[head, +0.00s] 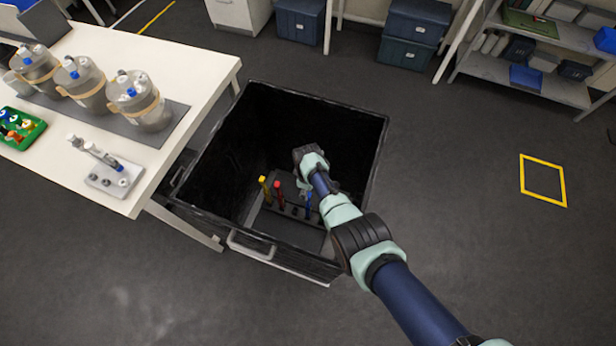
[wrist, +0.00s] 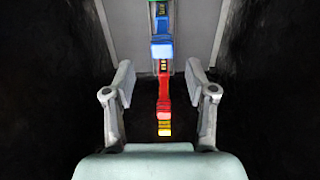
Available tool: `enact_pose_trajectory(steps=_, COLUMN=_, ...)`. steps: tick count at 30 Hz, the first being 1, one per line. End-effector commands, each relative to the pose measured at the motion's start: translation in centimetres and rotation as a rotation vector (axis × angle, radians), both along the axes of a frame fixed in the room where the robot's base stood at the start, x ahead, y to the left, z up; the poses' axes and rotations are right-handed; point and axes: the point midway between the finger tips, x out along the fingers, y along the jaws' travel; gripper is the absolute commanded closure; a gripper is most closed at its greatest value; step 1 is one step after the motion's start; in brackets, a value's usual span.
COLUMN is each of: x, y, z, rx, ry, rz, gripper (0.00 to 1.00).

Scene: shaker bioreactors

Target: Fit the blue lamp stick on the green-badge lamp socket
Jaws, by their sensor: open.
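The blue lamp stick (head: 308,206) stands inside the black open box, right of the red and yellow sticks. In the wrist view the blue stick (wrist: 162,46) is at the upper middle, beyond my fingertips. My gripper (wrist: 160,84) is open, its two fingers apart, with the red stick (wrist: 163,85) showing in the gap between them. I see nothing held. In the head view my gripper is down in the box, mostly hidden by my arm. A small green patch (wrist: 156,4) shows at the wrist view's top edge; I cannot tell if it is the green-badge socket.
The black box (head: 215,150) has high walls around the sticks. The yellow stick (head: 264,188) stands left of the red one. A white table (head: 190,65) on the left carries grey vessels (head: 140,100), a green tray (head: 34,134) and a pale fixture (head: 104,186).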

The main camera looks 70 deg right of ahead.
Motion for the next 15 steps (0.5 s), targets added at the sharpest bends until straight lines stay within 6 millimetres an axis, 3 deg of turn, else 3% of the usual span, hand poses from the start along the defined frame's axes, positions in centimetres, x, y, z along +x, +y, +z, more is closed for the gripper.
enact_pose_trajectory(steps=7, x=-0.7, y=0.1, z=-1.3, rx=0.015, ry=0.013, rz=0.002, gripper=0.44)
enact_pose_trajectory(steps=15, x=-0.7, y=0.1, z=-6.4, rx=0.015, ry=0.013, rz=0.001, gripper=0.44)
